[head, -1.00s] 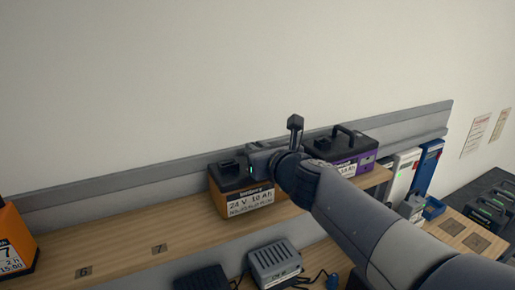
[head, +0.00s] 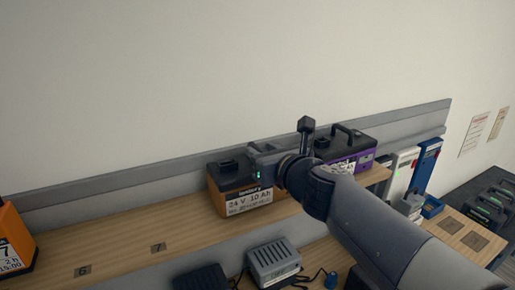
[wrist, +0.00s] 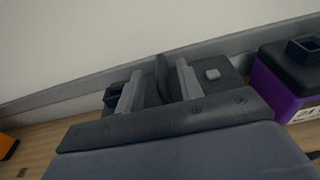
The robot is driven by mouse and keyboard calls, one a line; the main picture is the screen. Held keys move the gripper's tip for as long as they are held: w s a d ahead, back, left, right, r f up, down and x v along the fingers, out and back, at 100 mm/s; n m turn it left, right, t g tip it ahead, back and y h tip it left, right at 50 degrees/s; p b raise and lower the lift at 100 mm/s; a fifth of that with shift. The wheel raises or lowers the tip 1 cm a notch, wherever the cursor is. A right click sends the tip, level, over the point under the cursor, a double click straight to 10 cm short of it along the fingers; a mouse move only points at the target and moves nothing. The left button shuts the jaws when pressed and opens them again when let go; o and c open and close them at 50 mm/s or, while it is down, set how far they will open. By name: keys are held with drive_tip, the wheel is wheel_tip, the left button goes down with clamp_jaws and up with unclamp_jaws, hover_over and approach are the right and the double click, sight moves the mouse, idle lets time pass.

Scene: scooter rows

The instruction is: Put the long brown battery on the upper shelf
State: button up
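The long brown battery (head: 238,203) has a black top and a white label reading 24 V 10 Ah. It stands upright on the upper shelf (head: 120,245), near the back rail. My gripper (head: 258,165) is at the right part of its top. In the wrist view my gripper's two light grey fingers (wrist: 159,85) stand apart, on either side of a dark upright piece that looks like the battery's handle (wrist: 162,75). Gaps seem to show beside it. The battery's dark top (wrist: 222,78) also shows there; its lower part is hidden.
A purple and black battery (head: 345,150) stands close on the right, partly behind my arm. An orange unit (head: 12,240) is at the far left. The shelf between, with marks 6 and 7, is clear. A grey charger (head: 275,262) sits below. White and blue units stand right.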

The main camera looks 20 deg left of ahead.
sight(256, 146)
drive_tip(key=v, duration=0.8)
drive_tip(key=shift+s+d+p, duration=0.15)
drive_tip(key=shift+d+p, duration=0.05)
drive_tip(key=shift+p, duration=0.15)
drive_tip(key=x, duration=1.1)
drive_tip(key=shift+a+b, duration=0.25)
drive_tip(key=shift+b, duration=0.05)
drive_tip(key=shift+w+a+f, duration=0.2)
drive_tip(key=shift+w+a, duration=0.05)
drive_tip(key=shift+w, duration=0.05)
drive_tip(key=shift+r, duration=0.2)
drive_tip(key=shift+d, duration=0.1)
